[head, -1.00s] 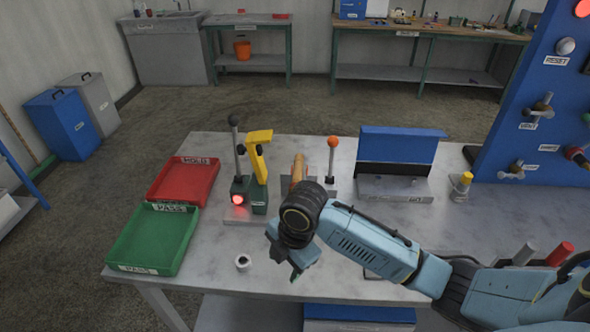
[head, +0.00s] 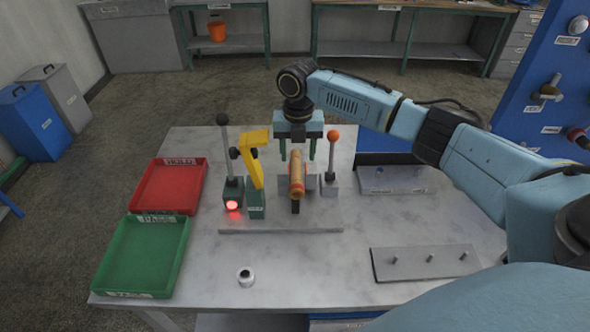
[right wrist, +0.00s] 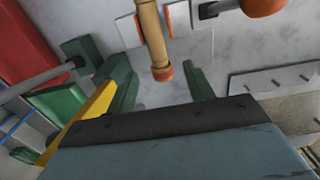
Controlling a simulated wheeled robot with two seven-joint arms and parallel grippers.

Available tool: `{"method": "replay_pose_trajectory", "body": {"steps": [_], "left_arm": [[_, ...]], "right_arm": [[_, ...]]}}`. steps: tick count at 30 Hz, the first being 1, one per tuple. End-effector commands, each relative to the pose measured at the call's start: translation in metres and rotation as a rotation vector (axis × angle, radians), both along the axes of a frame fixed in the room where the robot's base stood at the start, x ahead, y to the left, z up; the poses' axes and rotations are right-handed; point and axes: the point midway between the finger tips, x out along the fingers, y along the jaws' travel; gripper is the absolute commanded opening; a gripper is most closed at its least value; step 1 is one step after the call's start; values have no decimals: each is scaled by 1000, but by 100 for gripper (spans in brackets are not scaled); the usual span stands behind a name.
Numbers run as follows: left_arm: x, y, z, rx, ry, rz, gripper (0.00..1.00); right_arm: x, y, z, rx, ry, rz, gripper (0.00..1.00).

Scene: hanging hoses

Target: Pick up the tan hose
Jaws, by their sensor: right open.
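The tan hose (head: 296,175) is a short tan tube with orange-red at its ends, held in a fixture on the grey base plate of the table. It also shows in the right wrist view (right wrist: 152,35), its red end (right wrist: 162,73) toward the gripper. My right gripper (head: 308,157) is open, with its two green fingers pointing down, behind and above the hose. In the right wrist view the fingers (right wrist: 160,88) stand on either side of the hose's end, with nothing between them gripped. My left gripper is not in view.
Close left of the hose stand a yellow clamp (head: 254,163) and a lever with a lit red lamp (head: 232,205). An orange-knobbed lever (head: 332,160) is close right. Red (head: 166,188) and green trays (head: 140,258) lie left. A pegged plate (head: 425,262) lies front right.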

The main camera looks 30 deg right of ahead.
Motion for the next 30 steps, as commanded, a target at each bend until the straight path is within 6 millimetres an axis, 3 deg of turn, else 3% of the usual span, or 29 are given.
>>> {"method": "replay_pose_trajectory", "body": {"steps": [3, 5, 11, 18, 28, 30], "left_arm": [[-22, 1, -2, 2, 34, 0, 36], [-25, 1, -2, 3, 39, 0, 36], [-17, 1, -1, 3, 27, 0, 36], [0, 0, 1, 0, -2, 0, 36], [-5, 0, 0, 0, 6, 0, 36], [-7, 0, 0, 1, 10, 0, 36]], "right_arm": [[0, 1, -20, 0, 2, -1, 52], [0, 1, -25, 1, 1, -1, 52], [0, 1, -39, 1, 1, -1, 52], [0, 3, -75, -1, 1, -1, 52], [1, 3, -82, 0, -2, 0, 52], [1, 3, -82, 0, -2, 0, 43]]}}
